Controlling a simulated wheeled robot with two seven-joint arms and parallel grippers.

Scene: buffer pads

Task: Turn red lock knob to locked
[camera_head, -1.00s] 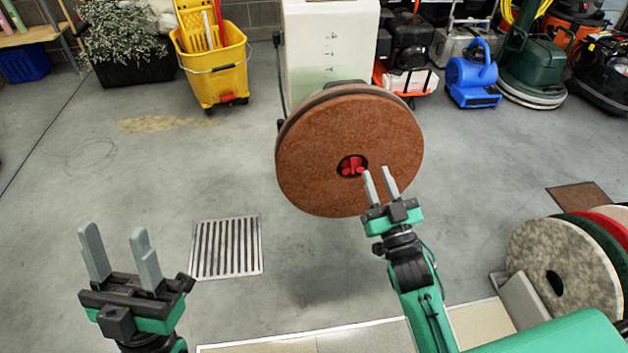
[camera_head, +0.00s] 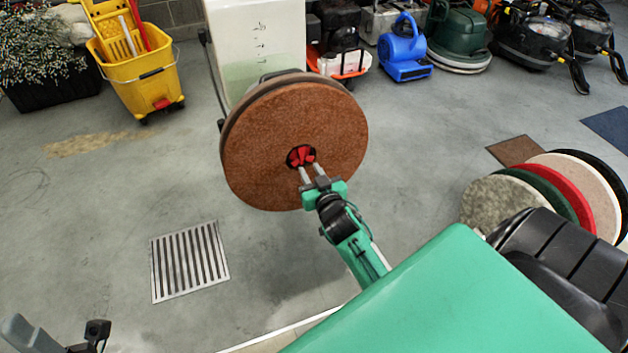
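The red lock knob (camera_head: 301,154) sits in the dark centre hole of a round brown pad (camera_head: 262,160), which faces me on the front of a machine. My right gripper (camera_head: 306,173) is at the hole from below, with its two grey fingers pointing up at the knob. The fingertips overlap the lower part of the knob in the picture. A small gap shows between the fingers; whether they touch the knob is too small to tell. My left gripper (camera_head: 48,338) is only partly in view at the bottom left corner, away from the pad.
A white tank (camera_head: 262,45) rises behind the brown pad. Several upright pads (camera_head: 500,203) stand in a row at the right. A yellow mop bucket (camera_head: 142,80) and a blue blower (camera_head: 404,52) stand at the back. The floor around the drain grate (camera_head: 190,262) is clear.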

